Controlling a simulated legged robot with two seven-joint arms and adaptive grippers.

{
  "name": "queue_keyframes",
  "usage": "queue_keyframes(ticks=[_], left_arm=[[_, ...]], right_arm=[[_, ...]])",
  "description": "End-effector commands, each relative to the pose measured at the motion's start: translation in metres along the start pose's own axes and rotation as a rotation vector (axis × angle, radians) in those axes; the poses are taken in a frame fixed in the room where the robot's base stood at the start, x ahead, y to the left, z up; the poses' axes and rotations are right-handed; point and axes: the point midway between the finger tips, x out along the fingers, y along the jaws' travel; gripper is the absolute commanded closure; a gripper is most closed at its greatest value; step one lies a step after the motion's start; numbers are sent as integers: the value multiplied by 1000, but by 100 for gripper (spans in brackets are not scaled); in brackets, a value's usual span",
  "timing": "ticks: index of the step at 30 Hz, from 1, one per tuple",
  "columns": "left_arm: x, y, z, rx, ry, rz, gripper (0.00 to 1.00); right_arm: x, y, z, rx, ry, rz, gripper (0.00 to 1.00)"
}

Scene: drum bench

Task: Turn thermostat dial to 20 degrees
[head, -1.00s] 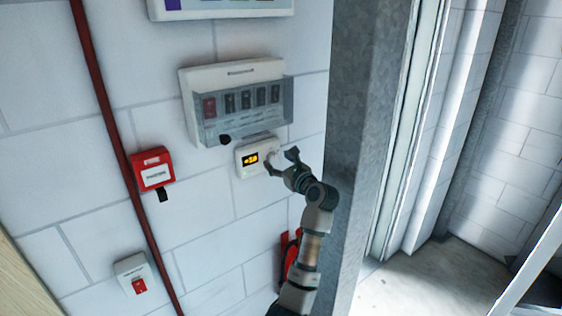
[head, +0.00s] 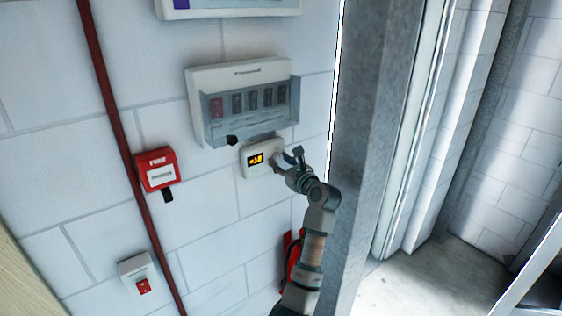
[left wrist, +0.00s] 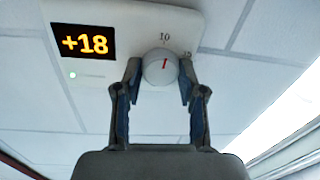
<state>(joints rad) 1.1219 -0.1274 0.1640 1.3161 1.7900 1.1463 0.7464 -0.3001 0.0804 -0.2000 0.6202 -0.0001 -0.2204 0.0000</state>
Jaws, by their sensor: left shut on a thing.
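The white thermostat (head: 255,172) is mounted on the block wall. Its lit display (left wrist: 84,42) reads +18 in orange in the left wrist view. To the right of the display is a round white dial (left wrist: 160,67) with a red mark pointing up, slightly to the right. A printed 10 is above the dial, and another number to its right is partly hidden by a finger. My left gripper (head: 287,158) is at the thermostat's right side. In the left wrist view its fingers (left wrist: 160,74) are shut on the dial, one on each side. My right gripper is not in view.
A breaker box (head: 240,75) with a clear cover is just above the thermostat. A red fire call point (head: 157,169) and a red pipe (head: 112,115) are to the left. A red-switched box (head: 138,275) is lower left. A grey metal column (head: 375,110) stands close right of my arm.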

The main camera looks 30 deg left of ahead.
Motion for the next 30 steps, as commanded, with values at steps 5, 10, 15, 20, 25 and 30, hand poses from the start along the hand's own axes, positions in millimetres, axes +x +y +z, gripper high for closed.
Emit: queue_keyframes(ticks=[5, 10, 15, 20, 25, 30], left_arm=[[-1, -2, 2, 121, 15, -1, 95], [-1, -2, 3, 274, 29, 0, 95], [-1, -2, 4, 438, 41, 3, 95], [-1, -3, 4, 589, 52, 4, 95], [-1, -3, 4, 752, 65, 6, 95], [-1, -4, 5, 912, 78, 7, 95]], right_arm=[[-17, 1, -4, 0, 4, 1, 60], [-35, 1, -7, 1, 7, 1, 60], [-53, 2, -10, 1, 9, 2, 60], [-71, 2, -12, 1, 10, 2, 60], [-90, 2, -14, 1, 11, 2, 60], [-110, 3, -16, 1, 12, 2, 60]])
